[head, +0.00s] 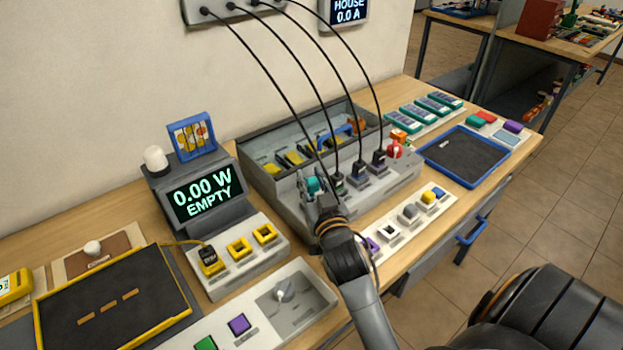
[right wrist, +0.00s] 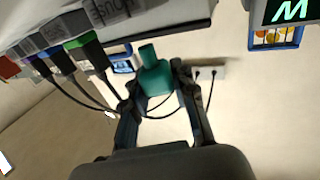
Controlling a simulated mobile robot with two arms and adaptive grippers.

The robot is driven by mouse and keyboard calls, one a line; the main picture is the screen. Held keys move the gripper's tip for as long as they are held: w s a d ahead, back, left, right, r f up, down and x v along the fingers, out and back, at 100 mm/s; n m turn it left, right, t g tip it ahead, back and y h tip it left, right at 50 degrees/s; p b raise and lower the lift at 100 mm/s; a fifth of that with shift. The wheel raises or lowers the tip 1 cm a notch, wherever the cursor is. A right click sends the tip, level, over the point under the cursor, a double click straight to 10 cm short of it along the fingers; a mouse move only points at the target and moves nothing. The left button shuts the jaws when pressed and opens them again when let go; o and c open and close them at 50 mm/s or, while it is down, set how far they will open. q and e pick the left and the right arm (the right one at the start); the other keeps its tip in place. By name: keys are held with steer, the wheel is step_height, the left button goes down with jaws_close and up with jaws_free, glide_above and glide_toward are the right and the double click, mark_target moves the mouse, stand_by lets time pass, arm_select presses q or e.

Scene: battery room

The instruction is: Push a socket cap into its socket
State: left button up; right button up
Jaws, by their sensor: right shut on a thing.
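A teal piece (head: 314,185), which looks like a socket cap, is at the left end of the front row on the grey box (head: 292,212). My right gripper (head: 318,194) is shut on it. In the right wrist view the teal piece (right wrist: 156,76) sits between my fingertips (right wrist: 158,82), with a narrower end pointing away from my palm. It is close to the box front; I cannot tell whether it is inside a socket, as the gripper hides that spot. My left gripper is not in view.
Black cables with plugs (head: 378,158) run from the wall unit to the box, right beside my gripper. A strip of coloured caps (head: 381,244) lies in front. A display (head: 202,193) reading "0.00 W EMPTY" stands left. A blue-rimmed tray (head: 427,153) is right.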

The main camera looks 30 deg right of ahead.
steer(key=o, duration=0.6)
